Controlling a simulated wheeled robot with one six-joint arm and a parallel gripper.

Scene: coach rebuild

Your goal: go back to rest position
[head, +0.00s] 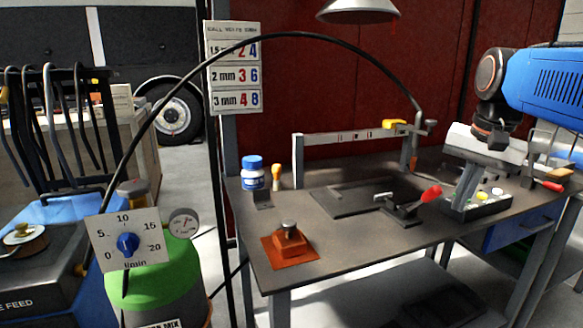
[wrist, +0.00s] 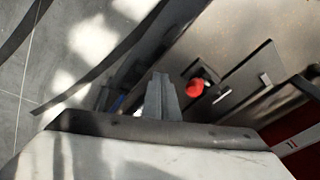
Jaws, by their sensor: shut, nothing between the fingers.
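My gripper (head: 462,203) is at the right of the head view, pointing down over the right part of the workbench (head: 345,235). Its fingers are together, and nothing shows between them. In the wrist view my gripper (wrist: 160,78) also shows as closed grey fingers at the middle. In the head view the fingertips overlap a dark box with coloured buttons (head: 490,203); I cannot tell the gap. A toggle clamp with a red handle (head: 431,194) stands left of the fingers. A red knob (wrist: 195,88) shows right of the fingers in the wrist view.
A blue-lidded bottle (head: 253,174) and an orange block (head: 290,243) stand on the bench's left side. A rail (head: 345,139) stands at the back. A black hose (head: 300,35) arches above. A green gas cylinder (head: 155,280) stands left. The bench's front middle is bare.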

